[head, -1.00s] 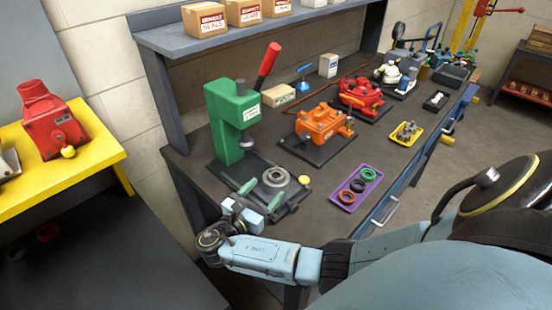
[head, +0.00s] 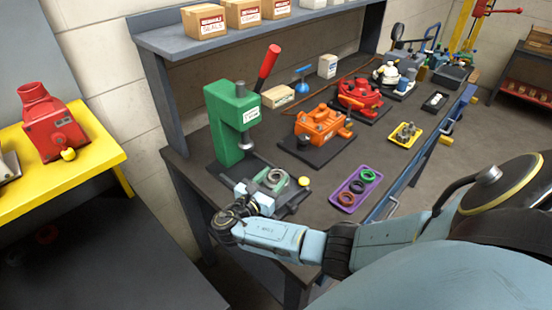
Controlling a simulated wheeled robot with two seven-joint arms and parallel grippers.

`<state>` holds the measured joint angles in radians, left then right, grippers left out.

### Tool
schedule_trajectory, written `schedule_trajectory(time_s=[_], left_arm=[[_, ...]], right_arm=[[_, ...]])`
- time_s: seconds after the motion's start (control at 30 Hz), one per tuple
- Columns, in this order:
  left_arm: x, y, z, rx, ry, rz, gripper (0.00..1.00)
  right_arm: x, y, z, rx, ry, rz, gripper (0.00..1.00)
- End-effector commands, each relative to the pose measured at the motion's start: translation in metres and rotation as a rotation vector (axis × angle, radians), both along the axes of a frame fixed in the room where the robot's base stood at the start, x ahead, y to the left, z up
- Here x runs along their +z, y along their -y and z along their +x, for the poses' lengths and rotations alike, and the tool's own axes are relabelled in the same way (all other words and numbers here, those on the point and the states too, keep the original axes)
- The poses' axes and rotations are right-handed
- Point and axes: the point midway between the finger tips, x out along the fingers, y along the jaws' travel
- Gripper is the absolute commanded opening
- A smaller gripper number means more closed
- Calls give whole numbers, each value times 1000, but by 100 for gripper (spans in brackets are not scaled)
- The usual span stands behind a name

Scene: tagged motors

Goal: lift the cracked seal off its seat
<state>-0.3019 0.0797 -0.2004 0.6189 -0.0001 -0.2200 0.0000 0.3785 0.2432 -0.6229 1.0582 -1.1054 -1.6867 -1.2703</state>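A pale grey ring (head: 277,177) sits on the dark base of the green press (head: 232,122), in front of its column. It is the likely seal or its seat; no crack can be made out at this size. My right gripper (head: 268,182) reaches in over the base from the front left, close beside the ring. Its green-tipped fingers look spread, with the near part of the ring partly covered by them. I cannot tell whether they touch it. My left gripper is not in view.
A purple tray (head: 339,206) with green, dark and red-brown rings lies to the right. A yellow knob (head: 304,182) stands right of the ring. An orange motor (head: 321,122) and a red one (head: 361,95) stand further back. The press's red lever (head: 268,61) sticks up.

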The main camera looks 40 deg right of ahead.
Motion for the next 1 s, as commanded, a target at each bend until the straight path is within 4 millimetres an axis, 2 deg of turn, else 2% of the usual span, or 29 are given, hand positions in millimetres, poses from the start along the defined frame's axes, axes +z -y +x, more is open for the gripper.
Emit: schedule_trajectory(time_s=[0.03, 0.17, 0.47, 0.57, 0.8, 1.0], left_arm=[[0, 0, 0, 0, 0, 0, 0], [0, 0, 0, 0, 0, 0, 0], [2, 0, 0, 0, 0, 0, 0], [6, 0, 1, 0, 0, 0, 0], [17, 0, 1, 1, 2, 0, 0], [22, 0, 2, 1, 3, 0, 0]], right_arm=[[0, 0, 0, 0, 0, 0, 40], [0, 0, 0, 0, 0, 0, 23], [5, 0, 0, 0, 1, 0, 22], [18, 0, 0, -1, 2, 0, 22], [65, 0, 0, -1, 5, 0, 22], [94, 0, 0, -1, 3, 0, 22]])
